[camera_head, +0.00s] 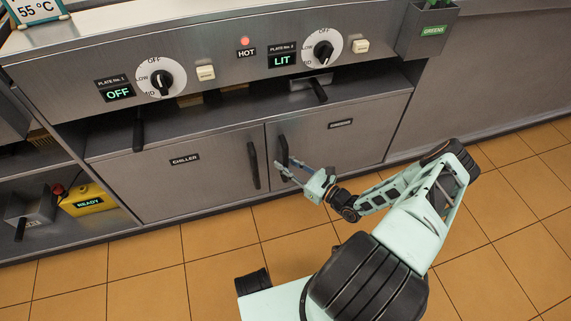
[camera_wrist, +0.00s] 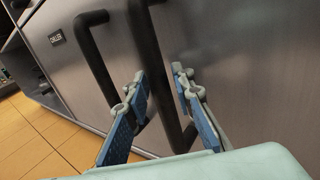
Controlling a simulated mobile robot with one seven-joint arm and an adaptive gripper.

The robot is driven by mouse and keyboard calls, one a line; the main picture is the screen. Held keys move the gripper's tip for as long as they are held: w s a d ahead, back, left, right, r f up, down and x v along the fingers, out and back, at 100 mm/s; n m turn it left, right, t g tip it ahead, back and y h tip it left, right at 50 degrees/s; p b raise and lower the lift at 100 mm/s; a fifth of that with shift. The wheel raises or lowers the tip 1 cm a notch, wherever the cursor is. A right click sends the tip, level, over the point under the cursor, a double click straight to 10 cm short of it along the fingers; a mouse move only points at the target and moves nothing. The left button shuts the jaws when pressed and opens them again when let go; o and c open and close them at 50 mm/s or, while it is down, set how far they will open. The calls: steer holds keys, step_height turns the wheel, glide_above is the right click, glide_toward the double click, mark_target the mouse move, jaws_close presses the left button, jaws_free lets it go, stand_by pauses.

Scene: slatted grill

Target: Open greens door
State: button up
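The greens door (camera_head: 355,143) is the right-hand grey metal door under the counter, with a small dark label, and looks closed. Its dark vertical bar handle (camera_head: 283,150) is near the door's left edge. My gripper (camera_head: 281,170) is at the lower part of this handle. In the wrist view the greens handle (camera_wrist: 152,60) runs between the two spread fingers of my gripper (camera_wrist: 159,75). The fingers are open, one on each side of the bar; whether either touches it I cannot tell.
The chiller door (camera_head: 185,180) is closed to the left, and its handle (camera_head: 253,165) stands close beside the greens handle; in the wrist view the chiller handle (camera_wrist: 92,55) is just beyond the left finger. Drawer handles (camera_head: 318,90) jut out above. The tiled floor (camera_head: 215,240) in front is clear.

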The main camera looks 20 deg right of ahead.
jaws_close()
steer(key=shift+s, duration=0.15)
stand_by(0.4)
